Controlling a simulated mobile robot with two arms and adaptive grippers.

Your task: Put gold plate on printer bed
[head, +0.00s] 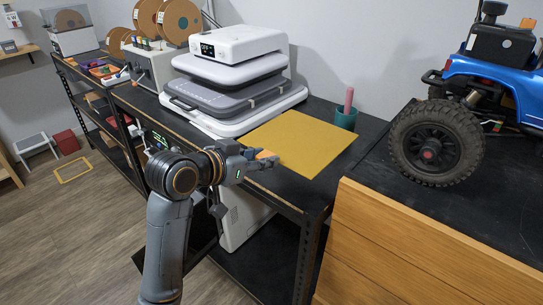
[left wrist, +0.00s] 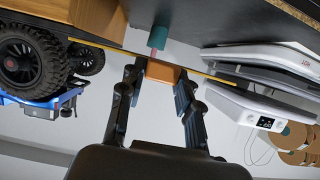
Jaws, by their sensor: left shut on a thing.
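The gold plate (head: 308,141) is a thin flat yellow square over the dark bench, in front of the grey-and-white layered machine. My left gripper (head: 268,161) is shut on the orange tab at the plate's near-left edge. In the left wrist view the plate (left wrist: 112,49) shows edge-on as a thin yellow line, and its tab sits between the two fingers of the left gripper (left wrist: 162,82). There the plate looks level and slightly apart from the bench top. I cannot tell for sure which surface is the printer bed. My right gripper is not in view.
The layered machine (head: 232,80) with a small display stands behind the plate. A teal cup (head: 346,118) with a pink stick is close to the plate's far-right corner. A blue crawler (head: 500,75) stands at the right. Filament spools (head: 180,22) are at the back left.

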